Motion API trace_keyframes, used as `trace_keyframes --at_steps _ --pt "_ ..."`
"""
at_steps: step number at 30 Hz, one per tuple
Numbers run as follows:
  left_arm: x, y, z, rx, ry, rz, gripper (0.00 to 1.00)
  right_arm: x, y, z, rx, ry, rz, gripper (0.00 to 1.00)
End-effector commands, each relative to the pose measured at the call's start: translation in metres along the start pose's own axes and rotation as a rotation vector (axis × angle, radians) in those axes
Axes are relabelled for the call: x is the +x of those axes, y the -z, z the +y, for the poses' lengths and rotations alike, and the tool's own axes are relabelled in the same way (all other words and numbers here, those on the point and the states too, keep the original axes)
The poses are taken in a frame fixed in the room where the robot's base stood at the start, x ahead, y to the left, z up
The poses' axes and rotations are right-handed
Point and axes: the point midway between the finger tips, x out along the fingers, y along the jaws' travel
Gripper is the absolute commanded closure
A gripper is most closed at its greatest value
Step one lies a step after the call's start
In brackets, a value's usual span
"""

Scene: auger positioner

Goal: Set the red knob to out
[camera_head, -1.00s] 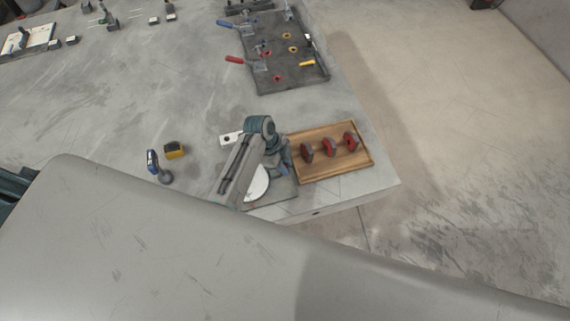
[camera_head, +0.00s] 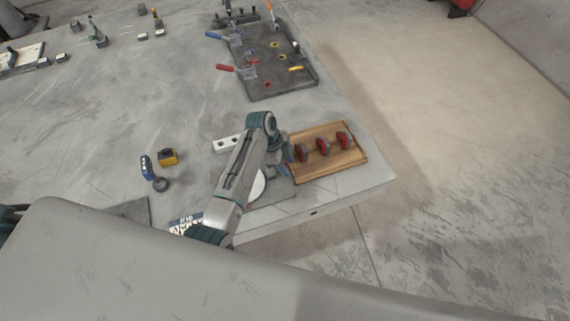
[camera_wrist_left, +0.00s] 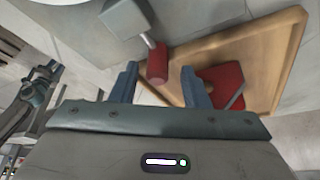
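In the left wrist view a red cylindrical knob (camera_wrist_left: 157,63) sits on the end of a short metal rod from a grey block (camera_wrist_left: 126,17). My left gripper (camera_wrist_left: 160,72) is open, with its two blue-grey fingers apart and the knob between and just beyond their tips. I cannot tell whether either finger touches it. In the head view my left gripper (camera_head: 284,168) is at the left edge of the wooden tray, partly covered by its own arm. The knob cannot be made out there. My right gripper is not in view.
The wooden tray (camera_head: 351,160) holds three red-and-grey pieces; one red piece (camera_wrist_left: 222,84) is close to the right finger. A dark plate (camera_head: 283,92) with clamps stands further back. A yellow-and-black block (camera_head: 168,157) and a blue-handled item (camera_head: 147,167) are left.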

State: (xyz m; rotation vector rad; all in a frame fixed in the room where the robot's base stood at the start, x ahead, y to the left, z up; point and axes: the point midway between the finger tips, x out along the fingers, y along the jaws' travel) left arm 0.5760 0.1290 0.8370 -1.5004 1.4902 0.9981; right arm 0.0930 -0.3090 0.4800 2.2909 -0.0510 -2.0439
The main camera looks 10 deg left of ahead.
Motion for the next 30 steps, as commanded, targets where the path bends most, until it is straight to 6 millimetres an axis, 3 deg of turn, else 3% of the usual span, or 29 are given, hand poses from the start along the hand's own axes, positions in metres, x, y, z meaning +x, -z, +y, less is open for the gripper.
trace_keyframes --at_steps 11,24,30 --pt "-0.009 -0.002 -0.001 0.0 0.002 -0.003 0.59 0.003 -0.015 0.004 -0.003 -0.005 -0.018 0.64" --pt "-0.088 -0.001 -0.002 0.001 0.002 -0.003 0.59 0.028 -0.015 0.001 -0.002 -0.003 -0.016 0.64" --pt "-0.105 0.0 -0.001 0.0 0.0 -0.003 0.59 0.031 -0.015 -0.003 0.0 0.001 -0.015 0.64"
